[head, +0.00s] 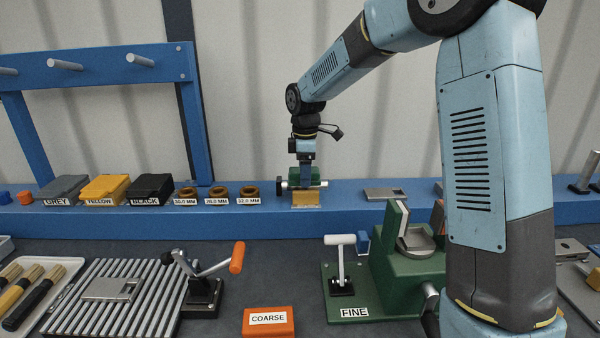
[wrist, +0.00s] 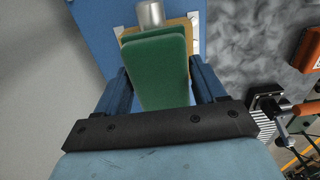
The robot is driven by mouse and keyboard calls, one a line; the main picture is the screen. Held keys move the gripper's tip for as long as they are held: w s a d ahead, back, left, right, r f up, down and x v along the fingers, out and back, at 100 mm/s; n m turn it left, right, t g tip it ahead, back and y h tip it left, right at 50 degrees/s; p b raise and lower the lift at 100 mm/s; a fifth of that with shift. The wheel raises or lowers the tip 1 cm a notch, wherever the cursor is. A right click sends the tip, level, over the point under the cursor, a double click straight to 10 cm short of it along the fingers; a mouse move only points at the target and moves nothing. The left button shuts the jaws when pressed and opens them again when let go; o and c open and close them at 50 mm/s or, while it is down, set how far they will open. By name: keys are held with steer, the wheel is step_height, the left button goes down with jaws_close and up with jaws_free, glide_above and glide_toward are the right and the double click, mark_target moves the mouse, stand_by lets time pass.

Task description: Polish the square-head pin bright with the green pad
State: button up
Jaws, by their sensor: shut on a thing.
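My gripper (head: 306,180) is above the blue shelf at the back. Its jaws are shut on the green pad (wrist: 160,72), which sits between the two blue fingers in the wrist view and also shows in the head view (head: 319,172). A silver pin (head: 325,184) lies level across a tan block (head: 305,199), just under the pad. Its silver end also shows beyond the pad in the wrist view (wrist: 150,14). A dark knob (head: 279,187) is at the left end. The pad hides the pin's middle, and I cannot tell if they touch.
Several brown rings (head: 217,194) and the grey, yellow (head: 105,188) and black boxes stand left along the shelf (head: 345,215). In front are an orange COARSE block (head: 269,321), a ribbed rack with a lever clamp (head: 203,290) and a green FINE fixture (head: 400,275).

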steer(key=shift+d, duration=2.25)
steer(key=shift+a+f, duration=0.2)
steer(key=shift+a, duration=1.7)
steer(key=shift+a+r, duration=0.1)
steer(key=shift+a, duration=1.25)
steer(key=shift+r, duration=0.1)
steer(key=shift+r, duration=2.95)
steer(key=shift+r, duration=1.55)
